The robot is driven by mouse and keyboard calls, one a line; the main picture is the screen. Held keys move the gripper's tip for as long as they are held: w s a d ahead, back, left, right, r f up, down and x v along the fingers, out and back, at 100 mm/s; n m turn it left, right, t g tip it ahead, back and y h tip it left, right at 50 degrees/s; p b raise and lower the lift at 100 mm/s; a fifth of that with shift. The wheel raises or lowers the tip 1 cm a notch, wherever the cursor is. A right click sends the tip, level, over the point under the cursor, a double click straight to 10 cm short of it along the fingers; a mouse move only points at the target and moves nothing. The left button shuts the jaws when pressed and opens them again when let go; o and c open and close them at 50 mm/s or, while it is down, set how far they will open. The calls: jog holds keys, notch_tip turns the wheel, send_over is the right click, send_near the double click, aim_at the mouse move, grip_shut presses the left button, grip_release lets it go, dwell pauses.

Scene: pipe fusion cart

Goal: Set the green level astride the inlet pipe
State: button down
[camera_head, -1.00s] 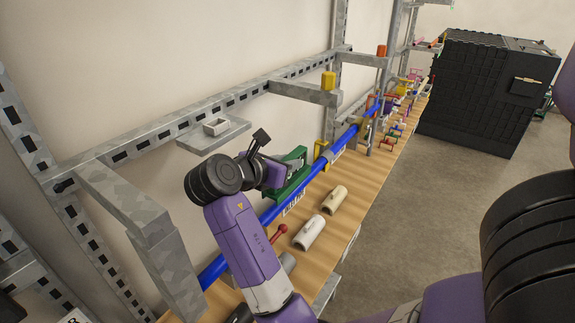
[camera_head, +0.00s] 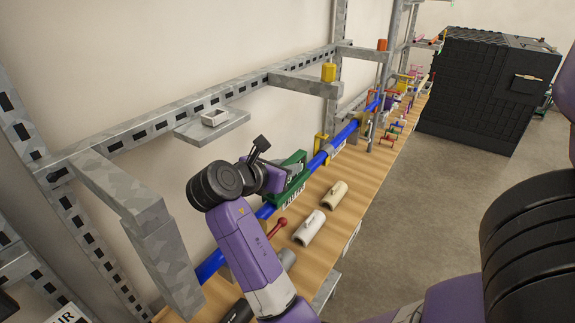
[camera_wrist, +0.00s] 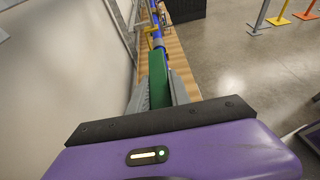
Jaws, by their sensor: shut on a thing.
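The green level (camera_head: 291,188) is a long green bar with white lettering along its lower edge. My gripper (camera_head: 277,178) is shut on it from the near left side. In the wrist view the level (camera_wrist: 158,82) stands upright between the two grey fingers of my gripper (camera_wrist: 160,92). The blue inlet pipe (camera_head: 341,138) runs diagonally along the bench, and the level lies in line with it. The level covers a stretch of the pipe, which shows at both its ends. Whether its underside touches the pipe is hidden.
Cream and white half-shells (camera_head: 310,228) and a red-knobbed lever (camera_head: 278,227) are on the wooden bench (camera_head: 322,258) to the right. A yellow clamp (camera_head: 320,146) stands just beyond the level. A grey shelf bracket (camera_head: 211,126) overhangs at the left. A black cabinet (camera_head: 475,90) stands behind.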

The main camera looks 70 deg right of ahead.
dwell(0.4)
jog(key=c, duration=1.1)
grip_release()
notch_tip(320, 180, up, 20)
jog(key=shift+r+p, duration=0.1)
jog(key=shift+p, duration=0.3)
